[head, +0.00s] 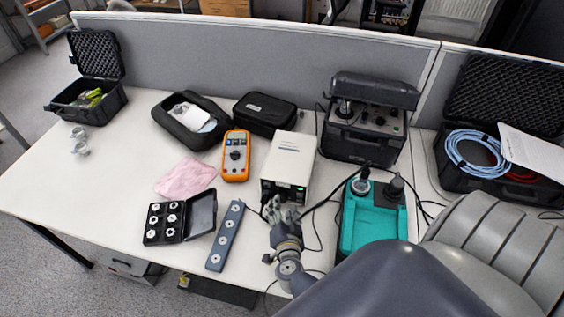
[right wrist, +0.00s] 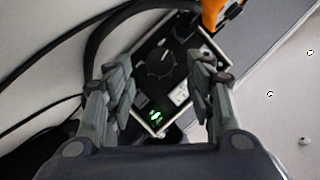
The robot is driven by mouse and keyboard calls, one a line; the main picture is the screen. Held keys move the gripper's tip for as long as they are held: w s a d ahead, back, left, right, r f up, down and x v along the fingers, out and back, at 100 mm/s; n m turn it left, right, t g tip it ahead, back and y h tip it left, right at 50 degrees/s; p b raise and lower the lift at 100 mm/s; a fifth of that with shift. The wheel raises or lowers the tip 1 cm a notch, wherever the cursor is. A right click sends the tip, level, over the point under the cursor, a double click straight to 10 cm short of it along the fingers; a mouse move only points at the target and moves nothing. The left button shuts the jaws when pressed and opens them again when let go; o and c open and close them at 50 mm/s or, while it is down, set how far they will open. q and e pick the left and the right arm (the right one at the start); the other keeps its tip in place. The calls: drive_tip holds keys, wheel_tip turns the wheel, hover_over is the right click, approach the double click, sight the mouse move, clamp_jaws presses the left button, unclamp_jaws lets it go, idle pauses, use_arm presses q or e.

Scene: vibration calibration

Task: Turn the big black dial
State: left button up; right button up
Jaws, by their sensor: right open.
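A white box (head: 288,160) stands on the table with its dark front panel (head: 284,191) facing me. In the right wrist view, the big black dial (right wrist: 160,63) sits on that panel (right wrist: 145,90), with a green light below it. My right gripper (head: 280,210) is open just in front of the box's panel. In the right wrist view, the right gripper's fingers (right wrist: 160,78) stand apart on either side of the dial, and I see no contact with it. The dial is too small to make out in the head view. My left gripper is not in view.
An orange multimeter (head: 236,156) lies left of the box, and a teal device (head: 372,220) stands to its right. Black cables (head: 318,215) run between them. A grey bar (head: 225,237) and an open black case (head: 165,221) lie at front left.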

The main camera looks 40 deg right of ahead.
sight(282, 201)
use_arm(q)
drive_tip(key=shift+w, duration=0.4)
use_arm(e)
drive_tip(key=shift+x, duration=1.5)
drive_tip(key=c, duration=1.1)
drive_tip(key=shift+s+f+m+t+b, duration=0.15)
drive_tip(key=shift+f+m+t+b, duration=0.3)
drive_tip(key=shift+b, duration=0.75)
drive_tip(key=m+t+b, duration=0.1)
drive_tip(key=m+b, duration=0.2)
drive_tip(key=b, duration=0.3)
drive_tip(key=shift+f+t, duration=0.15)
drive_tip(key=shift+t, duration=0.1)
use_arm(q)
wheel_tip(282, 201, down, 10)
drive_tip(key=b, duration=0.2)
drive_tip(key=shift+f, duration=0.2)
use_arm(e)
drive_tip(key=shift+m+t, duration=0.3)
drive_tip(key=shift+m, duration=0.45)
drive_tip(key=shift+r, duration=0.2)
